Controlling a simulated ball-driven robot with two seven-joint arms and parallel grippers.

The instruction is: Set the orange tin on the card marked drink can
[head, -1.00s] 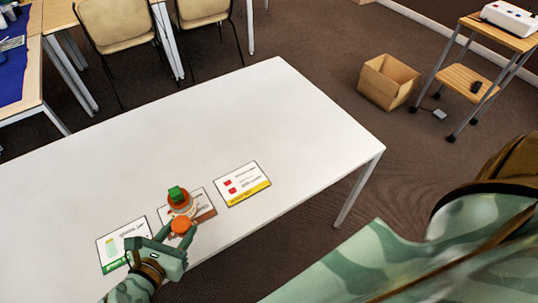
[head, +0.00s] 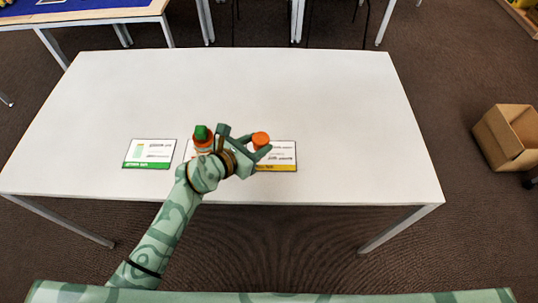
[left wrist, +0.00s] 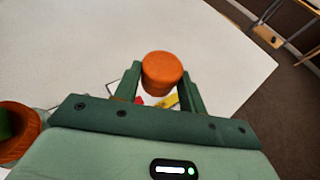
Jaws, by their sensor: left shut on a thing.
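The orange tin (head: 261,139) is between the fingertips of my left gripper (head: 258,146), which is shut on it. It also shows between the fingers in the left wrist view (left wrist: 162,72). The tin is over the left part of a card with a yellow stripe (head: 284,158); I cannot tell whether it touches it. The card's print is too small to read now. Its red and yellow marks show past the tin in the left wrist view. My right gripper is not in view.
A terracotta-coloured thing with a green top (head: 202,138) stands left of my gripper, near a mostly hidden middle card. A green-striped card (head: 150,153) lies further left. The white table (head: 330,100) is clear behind. A cardboard box (head: 507,138) is on the floor at right.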

